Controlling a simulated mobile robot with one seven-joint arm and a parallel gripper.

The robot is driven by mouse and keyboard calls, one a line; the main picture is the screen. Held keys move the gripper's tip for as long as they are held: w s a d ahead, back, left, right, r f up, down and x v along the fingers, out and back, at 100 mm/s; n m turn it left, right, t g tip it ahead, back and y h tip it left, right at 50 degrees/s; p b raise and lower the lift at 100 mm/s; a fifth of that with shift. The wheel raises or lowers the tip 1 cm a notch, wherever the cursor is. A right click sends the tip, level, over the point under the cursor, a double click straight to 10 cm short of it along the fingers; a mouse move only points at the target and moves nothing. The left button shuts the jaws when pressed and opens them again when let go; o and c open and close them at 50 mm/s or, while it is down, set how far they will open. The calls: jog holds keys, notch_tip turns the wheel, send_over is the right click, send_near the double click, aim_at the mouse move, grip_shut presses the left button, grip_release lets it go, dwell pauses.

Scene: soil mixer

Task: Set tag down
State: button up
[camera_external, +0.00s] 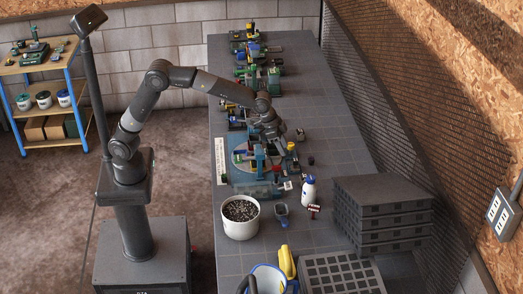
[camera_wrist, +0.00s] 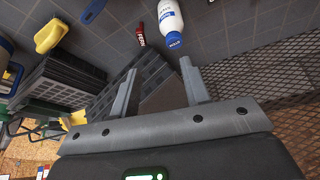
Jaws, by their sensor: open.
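A small red-and-white piece (camera_external: 314,210), which may be the tag, lies on the grey bench beside the white bottle. It shows as a red strip in the wrist view (camera_wrist: 140,33), beyond my left fingertip and apart from it. Another small white piece (camera_external: 288,186) sits at the front of the mixer; I cannot tell which is the tag. My gripper (camera_wrist: 158,67) is open, with nothing held between its fingers. In the external view it is over the right side of the mixer (camera_external: 254,160), its fingers partly hidden by the wrist.
The white bottle with a blue cap (camera_external: 308,191) stands near the bench's middle. The bench's right side is clear further back.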

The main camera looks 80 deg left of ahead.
jog(key=s+a+r+n, duration=0.1)
jog(key=s+a+r, duration=0.25)
jog(key=s, duration=0.35)
jog(key=s+a+r, duration=0.3)
jog(key=s+a, duration=0.1)
jog(key=s, duration=0.3)
jog(key=s+a+r+n, duration=0.1)
jog(key=s+a+r, duration=0.3)
jog(key=s, duration=0.3)
jog(key=s+a+f, duration=0.2)
jog(key=s+a, duration=0.1)
jog(key=s, duration=0.8)
jog(key=s+a+f+n+t+y, duration=0.1)
jog(key=s+a+f, duration=0.2)
jog(key=s, duration=0.7)
jog(key=shift+s+f+y, duration=0.2)
jog(key=shift+s+y, duration=0.1)
jog(key=shift+s, duration=0.05)
dwell(3.5)
